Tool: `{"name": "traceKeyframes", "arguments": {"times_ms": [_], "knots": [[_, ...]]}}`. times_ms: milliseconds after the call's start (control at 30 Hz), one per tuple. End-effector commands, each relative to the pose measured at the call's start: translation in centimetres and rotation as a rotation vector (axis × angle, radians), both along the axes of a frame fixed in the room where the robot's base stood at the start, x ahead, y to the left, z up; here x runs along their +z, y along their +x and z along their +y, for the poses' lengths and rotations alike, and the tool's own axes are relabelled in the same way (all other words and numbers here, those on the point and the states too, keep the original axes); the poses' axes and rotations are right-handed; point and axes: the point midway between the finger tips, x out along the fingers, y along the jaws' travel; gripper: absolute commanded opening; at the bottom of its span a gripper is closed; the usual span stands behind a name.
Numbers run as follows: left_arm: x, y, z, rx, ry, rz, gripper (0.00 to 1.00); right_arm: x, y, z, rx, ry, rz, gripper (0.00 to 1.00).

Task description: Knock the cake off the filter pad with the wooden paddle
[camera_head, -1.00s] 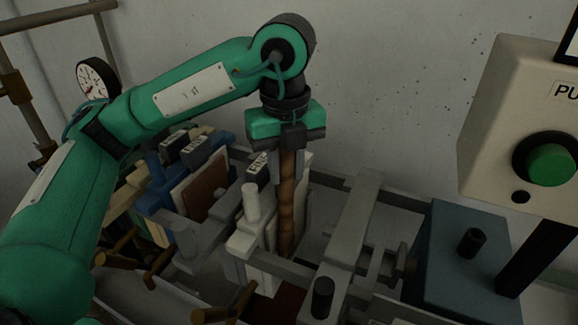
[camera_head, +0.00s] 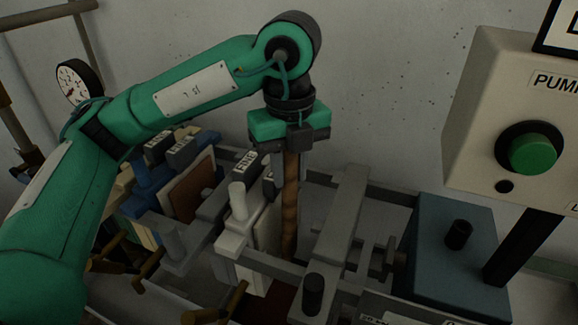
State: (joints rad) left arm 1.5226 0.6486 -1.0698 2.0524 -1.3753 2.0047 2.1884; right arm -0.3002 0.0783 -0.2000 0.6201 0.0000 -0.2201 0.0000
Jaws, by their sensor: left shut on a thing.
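My left gripper (camera_head: 289,140) points down and is shut on the wooden paddle (camera_head: 290,205), a brown upright stick. The paddle hangs just right of a white plate with a knob (camera_head: 236,215) and a pale pad face (camera_head: 268,226). I cannot tell whether it touches the pad. Its lower end is down between the plates and the grey crossbar. A brown slab, perhaps cake (camera_head: 192,190), sits against a pale plate beside the blue plate further left. Any cake on the pad face behind the paddle is hard to make out. My right gripper is not in view.
A grey crossbar and rails (camera_head: 342,215) stand right of the paddle. A blue-grey box (camera_head: 455,255) and a pump box with a green button (camera_head: 534,153) are at the right. A dial gauge (camera_head: 73,83) is at the left, and brass handles (camera_head: 215,313) stick out in front.

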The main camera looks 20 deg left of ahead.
Motion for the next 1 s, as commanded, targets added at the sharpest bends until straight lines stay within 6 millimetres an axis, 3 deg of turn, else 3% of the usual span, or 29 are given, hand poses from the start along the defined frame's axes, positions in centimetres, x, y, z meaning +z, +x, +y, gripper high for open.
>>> {"name": "traceKeyframes", "arguments": {"times_ms": [433,800,1000], "knots": [[0.0,0.0,0.1,0.001,0.000,0.000,0.02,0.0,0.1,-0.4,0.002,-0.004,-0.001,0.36],[-0.1,0.1,3.1,0.003,0.001,-0.001,0.02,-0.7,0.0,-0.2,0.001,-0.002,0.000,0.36],[0.0,0.1,3.1,0.000,0.000,0.000,0.02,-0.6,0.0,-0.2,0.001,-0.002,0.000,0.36]]}}
